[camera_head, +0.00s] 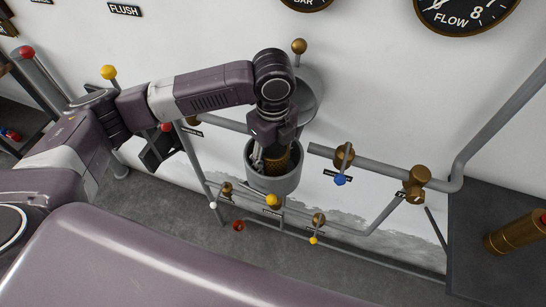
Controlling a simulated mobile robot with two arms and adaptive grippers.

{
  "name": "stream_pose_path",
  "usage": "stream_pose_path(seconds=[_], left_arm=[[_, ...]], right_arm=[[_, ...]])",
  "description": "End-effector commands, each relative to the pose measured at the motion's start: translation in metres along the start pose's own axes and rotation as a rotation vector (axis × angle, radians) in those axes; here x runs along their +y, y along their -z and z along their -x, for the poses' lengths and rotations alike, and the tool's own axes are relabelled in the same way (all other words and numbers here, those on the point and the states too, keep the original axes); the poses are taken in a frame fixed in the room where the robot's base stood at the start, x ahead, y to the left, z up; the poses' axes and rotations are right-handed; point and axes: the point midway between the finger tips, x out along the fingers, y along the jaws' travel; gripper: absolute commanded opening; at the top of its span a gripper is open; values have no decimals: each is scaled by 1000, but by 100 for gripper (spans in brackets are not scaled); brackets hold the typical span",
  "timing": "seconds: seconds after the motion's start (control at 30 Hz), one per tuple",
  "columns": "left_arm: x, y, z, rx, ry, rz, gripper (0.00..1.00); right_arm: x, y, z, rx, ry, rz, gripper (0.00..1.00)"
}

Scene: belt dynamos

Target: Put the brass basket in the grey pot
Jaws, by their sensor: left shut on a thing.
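The brass basket (279,163) is a dark gold, ridged cylinder, seen inside the rim of the grey pot. The grey pot (274,184) is a round, open vessel set among the pipes on the wall. My left gripper (270,155) points down into the pot's mouth and is shut on the basket. The gripper hides the basket's upper part, and the pot wall hides its lower end. I cannot tell whether the basket touches the pot's bottom. My right gripper is out of view.
A round grey plate (308,97) stands behind my wrist, above the pot. Grey pipes with brass valves (344,155) run along the white wall. A brass cylinder (515,233) lies on a dark bench (478,205) at the right. A dark shelf stands at the far left.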

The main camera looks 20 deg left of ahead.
Motion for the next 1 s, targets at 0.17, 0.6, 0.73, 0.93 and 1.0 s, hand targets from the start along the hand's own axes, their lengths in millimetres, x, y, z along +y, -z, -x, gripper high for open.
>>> stream_pose_path(seconds=[0.17, 0.6, 0.73, 0.93, 1.0], left_arm=[[0, 0, -2, 1, 0, 0, 59], [-1, 0, 11, 1, 4, -1, 59], [-2, 0, 35, -1, 6, -1, 59], [-2, 0, 79, 0, 5, -2, 59], [-2, 0, 92, 0, 5, -1, 59]], right_arm=[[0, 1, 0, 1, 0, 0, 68], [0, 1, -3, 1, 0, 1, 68], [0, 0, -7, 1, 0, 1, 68], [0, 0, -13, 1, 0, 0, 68], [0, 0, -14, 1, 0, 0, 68]])
